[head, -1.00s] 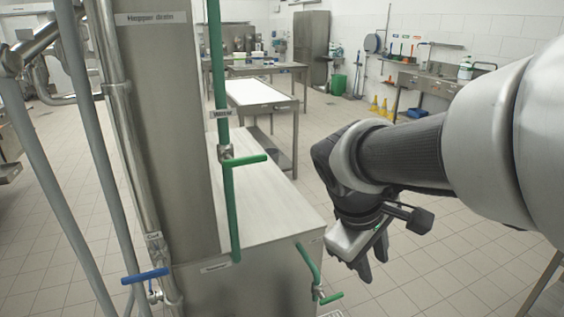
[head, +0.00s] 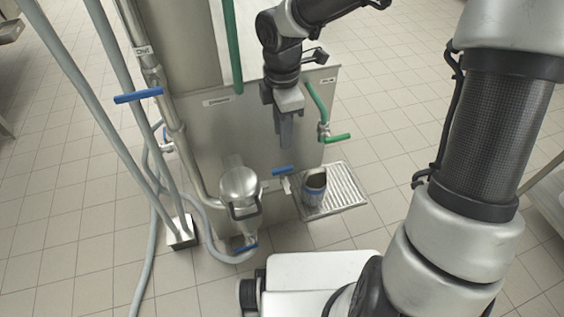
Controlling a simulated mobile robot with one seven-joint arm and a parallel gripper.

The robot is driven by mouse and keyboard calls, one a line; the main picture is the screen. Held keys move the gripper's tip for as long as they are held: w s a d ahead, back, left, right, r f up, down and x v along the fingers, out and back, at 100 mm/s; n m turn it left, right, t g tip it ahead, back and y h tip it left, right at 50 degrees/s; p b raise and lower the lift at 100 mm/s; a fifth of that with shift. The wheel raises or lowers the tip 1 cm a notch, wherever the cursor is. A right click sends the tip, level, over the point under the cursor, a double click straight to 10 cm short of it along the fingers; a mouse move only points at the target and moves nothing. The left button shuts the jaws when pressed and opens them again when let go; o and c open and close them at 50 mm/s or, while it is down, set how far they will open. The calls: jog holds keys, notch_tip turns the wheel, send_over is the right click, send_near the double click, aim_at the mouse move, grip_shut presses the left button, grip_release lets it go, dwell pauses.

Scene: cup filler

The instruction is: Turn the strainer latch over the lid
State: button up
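The strainer is a metal pot-like body low on the front of the steel cabinet, with a round shiny lid (head: 240,182) on top. A dark loop-shaped latch (head: 246,209) shows at the lid's front edge; its exact seating is too small to tell. My gripper (head: 286,142) points down in front of the cabinet, above and to the right of the lid, apart from it. Its fingers overlap in this view, so their gap does not show. I see nothing held in it.
A blue-handled tap (head: 283,170) is right of the lid, above a cup (head: 314,188) on a slotted drip tray (head: 345,190). A green-handled valve (head: 338,138) is further right. Grey hoses and pipes (head: 95,100) crowd the left.

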aim_at(283, 168)
notch_tip(283, 168, down, 13)
jog(key=b, duration=0.4)
grip_shut()
